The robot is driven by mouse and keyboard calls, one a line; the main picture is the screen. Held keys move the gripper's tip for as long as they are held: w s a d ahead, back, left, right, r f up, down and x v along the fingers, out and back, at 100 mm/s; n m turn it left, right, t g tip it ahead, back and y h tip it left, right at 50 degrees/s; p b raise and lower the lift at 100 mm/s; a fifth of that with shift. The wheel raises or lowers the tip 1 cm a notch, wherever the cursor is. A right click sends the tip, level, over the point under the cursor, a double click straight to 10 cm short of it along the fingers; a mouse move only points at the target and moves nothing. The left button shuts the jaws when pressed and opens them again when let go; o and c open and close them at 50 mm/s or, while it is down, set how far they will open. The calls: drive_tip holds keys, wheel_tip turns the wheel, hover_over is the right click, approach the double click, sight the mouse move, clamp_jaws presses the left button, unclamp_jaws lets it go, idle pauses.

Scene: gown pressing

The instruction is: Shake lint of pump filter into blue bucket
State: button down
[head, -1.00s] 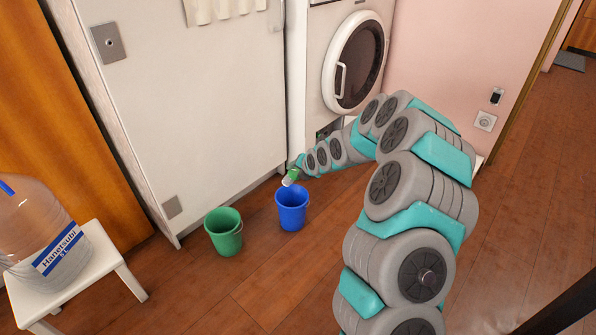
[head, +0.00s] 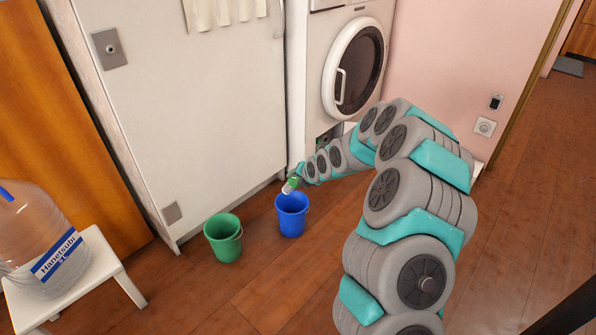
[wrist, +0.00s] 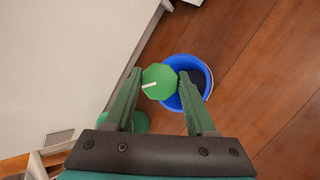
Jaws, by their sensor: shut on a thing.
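The blue bucket (head: 292,218) stands upright on the floor in front of the washing machine. The pump filter, with a green cap and a pale body (head: 289,188), is held just above the bucket's rim in the head view. My gripper (head: 295,179) is shut on it. In the wrist view my gripper (wrist: 161,82) has the filter's round green cap (wrist: 158,82), with a white mark, between its two fingers. The cap overlaps the left part of the blue bucket (wrist: 207,77) there. The dark inside of the bucket shows partly. I cannot make out any lint.
A green bucket (head: 223,240) stands to the left of the blue one. The washing machine (head: 312,75) and a white cabinet (head: 195,110) stand behind. A white stool (head: 105,262) with a large water bottle (head: 40,245) is at the left. Floor in front is clear.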

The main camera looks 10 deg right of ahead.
drive_tip(key=r, duration=0.5)
drive_tip(key=shift+w+a+r, duration=0.1)
drive_tip(key=shift+w+r, duration=0.15)
drive_tip(key=shift+s+r, duration=0.15)
drive_tip(key=shift+r, duration=0.1)
wheel_tip(320, 180, down, 6)
drive_tip(key=shift+s, duration=0.1)
drive_tip(key=shift+r, duration=0.6)
wheel_tip(320, 180, up, 5)
wheel_tip(320, 180, down, 6)
drive_tip(key=shift+f, duration=0.1)
drive_tip(key=shift+r, duration=0.45)
